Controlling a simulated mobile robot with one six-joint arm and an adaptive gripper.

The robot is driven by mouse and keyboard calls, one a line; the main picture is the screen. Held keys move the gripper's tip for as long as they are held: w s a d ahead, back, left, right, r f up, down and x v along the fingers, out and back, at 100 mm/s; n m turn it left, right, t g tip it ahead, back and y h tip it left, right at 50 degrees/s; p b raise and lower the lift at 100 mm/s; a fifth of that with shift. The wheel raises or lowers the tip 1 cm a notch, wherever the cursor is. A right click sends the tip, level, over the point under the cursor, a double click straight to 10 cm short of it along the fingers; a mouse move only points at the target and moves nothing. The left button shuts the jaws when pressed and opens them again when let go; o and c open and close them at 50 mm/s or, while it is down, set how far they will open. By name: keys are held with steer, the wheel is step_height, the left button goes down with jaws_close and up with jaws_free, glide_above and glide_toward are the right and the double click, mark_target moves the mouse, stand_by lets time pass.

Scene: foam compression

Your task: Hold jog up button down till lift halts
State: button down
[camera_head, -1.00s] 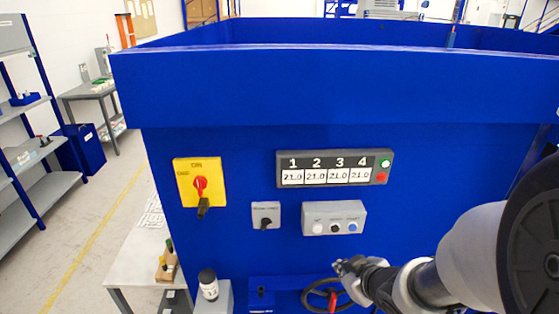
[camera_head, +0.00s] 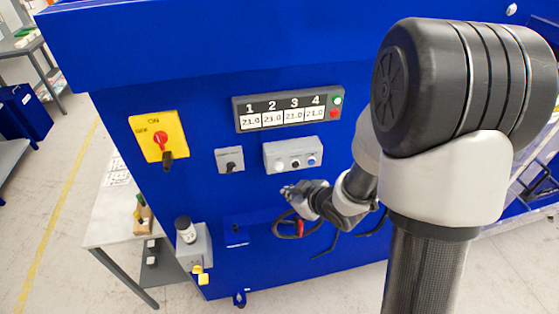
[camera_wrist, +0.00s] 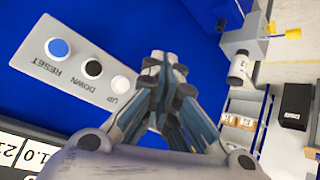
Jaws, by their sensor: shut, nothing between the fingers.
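The grey button box (camera_head: 276,150) is on the blue machine front. It has a white button (camera_head: 278,166), a black button (camera_head: 295,163) and a blue button (camera_head: 311,161). In the wrist view the labels read upside down: UP by the white button (camera_wrist: 120,84), DOWN by the black one (camera_wrist: 93,68), RESET by the blue one (camera_wrist: 58,48). My gripper (camera_head: 287,190) is shut and empty, just below the box in the head view. In the wrist view its fingertips (camera_wrist: 165,64) are beside the UP end, apart from the white button in the picture; the depth gap is unclear.
A selector switch box (camera_head: 229,155) and a yellow main switch (camera_head: 145,130) are left. A red-handled wheel (camera_head: 300,228) is below my gripper. A white-topped table (camera_head: 105,220) stands left.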

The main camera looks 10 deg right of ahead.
mark_target(279, 168)
steer(key=shift+w, duration=2.95)
steer(key=shift+w+p, duration=0.1)
steer(key=shift+p, duration=0.2)
steer(key=shift+w, duration=0.3)
steer(key=shift+w, duration=0.5)
stand_by(0.4)
steer(key=shift+s, duration=0.2)
stand_by(2.9)
steer(key=shift+s, duration=0.7)
